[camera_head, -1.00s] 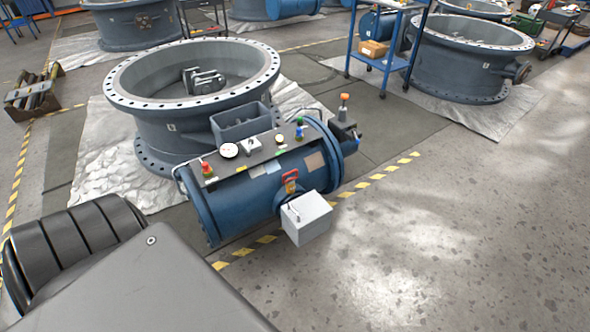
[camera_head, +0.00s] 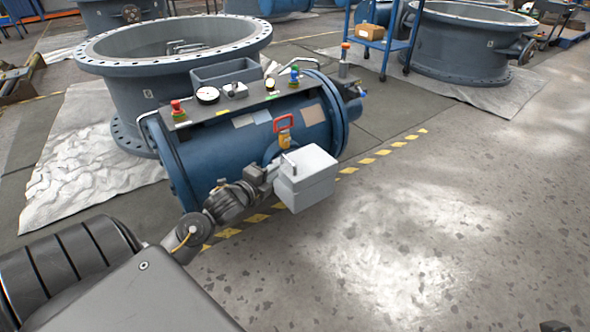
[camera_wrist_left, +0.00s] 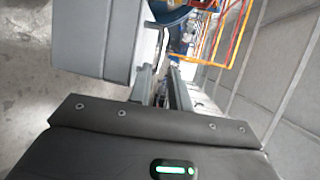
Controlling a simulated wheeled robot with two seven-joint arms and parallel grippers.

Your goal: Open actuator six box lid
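The light grey box (camera_head: 307,187), with a lid and a small handle (camera_head: 290,164) on it, hangs on the front of the blue actuator cylinder (camera_head: 215,160). Its lid looks shut. I see no number on it. My left gripper (camera_head: 268,172) is just left of the box, close to its upper left edge; I cannot tell if it touches. In the left wrist view, my left gripper's (camera_wrist_left: 163,80) two fingers stand apart with nothing clearly between them, and the grey box (camera_wrist_left: 97,38) fills the upper left. My right gripper is not in view.
A gauge (camera_head: 207,95) and several buttons sit on the actuator's top plate. A large flanged valve ring (camera_head: 135,95) stands behind. The floor (camera_head: 440,220) at the right is clear.

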